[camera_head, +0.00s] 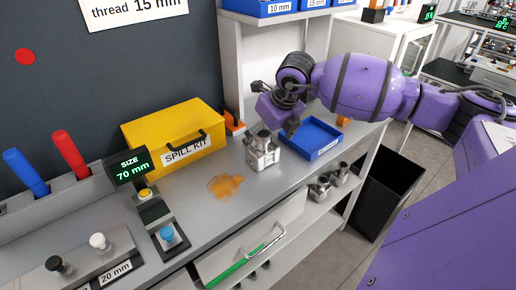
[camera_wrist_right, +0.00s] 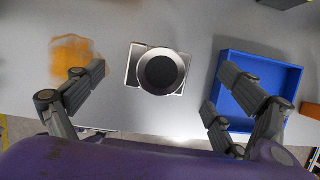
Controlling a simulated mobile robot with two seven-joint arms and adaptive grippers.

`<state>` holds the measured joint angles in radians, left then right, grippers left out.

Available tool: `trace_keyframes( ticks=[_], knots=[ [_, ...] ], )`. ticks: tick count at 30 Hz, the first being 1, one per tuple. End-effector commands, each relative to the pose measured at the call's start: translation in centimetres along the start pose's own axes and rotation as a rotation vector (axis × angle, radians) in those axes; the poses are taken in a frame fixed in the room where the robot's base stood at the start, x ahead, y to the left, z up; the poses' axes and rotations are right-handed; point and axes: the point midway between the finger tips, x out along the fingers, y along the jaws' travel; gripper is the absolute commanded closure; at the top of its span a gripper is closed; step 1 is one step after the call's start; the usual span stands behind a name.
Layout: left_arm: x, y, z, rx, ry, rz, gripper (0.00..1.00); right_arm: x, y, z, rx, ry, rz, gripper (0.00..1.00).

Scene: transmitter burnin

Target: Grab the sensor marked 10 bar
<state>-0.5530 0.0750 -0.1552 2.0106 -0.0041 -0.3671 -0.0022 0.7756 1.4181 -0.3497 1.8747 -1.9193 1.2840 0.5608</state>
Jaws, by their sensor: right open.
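A silver metal device (camera_head: 262,155), seemingly a sensor, stands on the grey bench; no 10 bar mark can be read on it. In the right wrist view the device (camera_wrist_right: 140,66) shows from above as a dark round top in a metal ring on a squarish body. My right gripper (camera_head: 268,122) is above it, and in the wrist view its open fingers (camera_wrist_right: 160,82) are spread either side of the device, apart from it. Several similar metal parts (camera_head: 338,174) lie on the shelf below. My left gripper is not in view.
A blue tray (camera_head: 325,152) is close right of the device; an orange-brown spill (camera_head: 225,185) lies to its left. A yellow spill kit (camera_head: 160,135) and a size display stand (camera_head: 128,166) are further left.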

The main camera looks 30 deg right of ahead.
Motion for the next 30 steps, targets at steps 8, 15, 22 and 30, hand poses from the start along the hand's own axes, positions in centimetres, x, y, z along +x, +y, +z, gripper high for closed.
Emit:
trace_keyframes(
  ticks=[8, 15, 22, 30],
  knots=[
    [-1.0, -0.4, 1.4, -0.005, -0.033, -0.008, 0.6, 3.5, 0.1, -0.6, 0.002, 0.0, 0.004, 0.06],
    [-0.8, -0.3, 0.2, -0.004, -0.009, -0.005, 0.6, 6.0, 0.1, -0.7, 0.0, -0.001, 0.003, 0.06],
    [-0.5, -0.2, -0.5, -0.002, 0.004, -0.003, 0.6, 6.1, 0.1, -0.7, -0.001, -0.001, 0.003, 0.08],
    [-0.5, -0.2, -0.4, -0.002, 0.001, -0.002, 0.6, 6.1, 0.1, -0.7, -0.001, 0.0, 0.003, 0.43]
  ],
)
